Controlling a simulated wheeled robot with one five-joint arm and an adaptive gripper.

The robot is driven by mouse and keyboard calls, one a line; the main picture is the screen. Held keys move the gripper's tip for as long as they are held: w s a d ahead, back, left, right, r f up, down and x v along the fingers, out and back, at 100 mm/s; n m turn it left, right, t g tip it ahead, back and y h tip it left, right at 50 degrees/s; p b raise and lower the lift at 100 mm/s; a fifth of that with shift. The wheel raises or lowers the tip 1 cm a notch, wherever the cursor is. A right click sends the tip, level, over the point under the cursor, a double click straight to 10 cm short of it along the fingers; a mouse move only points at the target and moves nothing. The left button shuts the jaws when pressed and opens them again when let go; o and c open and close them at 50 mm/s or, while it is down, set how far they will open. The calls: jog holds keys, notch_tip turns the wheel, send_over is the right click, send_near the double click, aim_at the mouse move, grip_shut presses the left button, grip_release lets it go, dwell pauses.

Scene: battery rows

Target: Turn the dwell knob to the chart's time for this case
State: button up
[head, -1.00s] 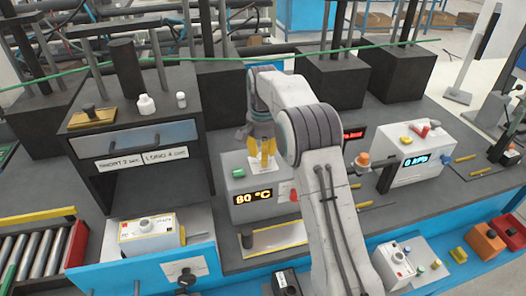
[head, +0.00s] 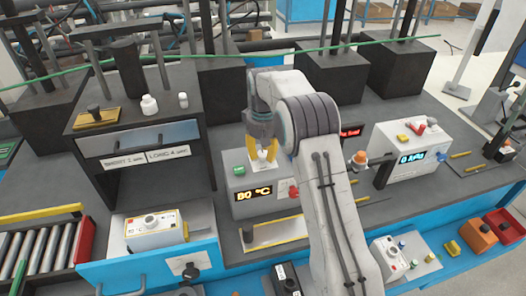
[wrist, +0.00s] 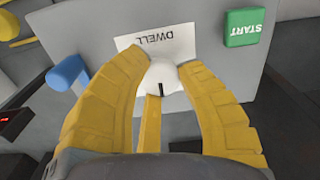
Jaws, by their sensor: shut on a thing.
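The dwell knob (wrist: 162,77) is a white round knob with a dark pointer line, on a white plate marked DWELL (wrist: 150,44) in the wrist view. My gripper (wrist: 160,70) has its yellow fingers around the knob, shut on it. In the head view my gripper (head: 262,150) is over the grey control box (head: 240,178). The box's display (head: 253,194) shows a temperature, about 80 °C. The chart labels (head: 147,156) on the black frame read SHORT 2 sec and LONG 4 sec. Scale marks around the knob are not visible.
A green START button (wrist: 245,28) is beside the DWELL plate. A blue knob or lever (wrist: 68,72) is on the other side. A kPa box (head: 408,150) stands to the right. My arm hides part of the bench's middle.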

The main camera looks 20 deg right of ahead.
aim_at(263, 154)
jog(key=shift+s+f+n, duration=0.15)
jog(key=shift+f+n, duration=0.1)
jog(key=shift+n, duration=0.05)
dwell(0.4)
jog(key=o, duration=1.2)
jog(key=shift+r, duration=0.1)
jog(key=shift+r, duration=0.1)
notch_tip(263, 154, up, 12)
jog(key=shift+f, duration=0.1)
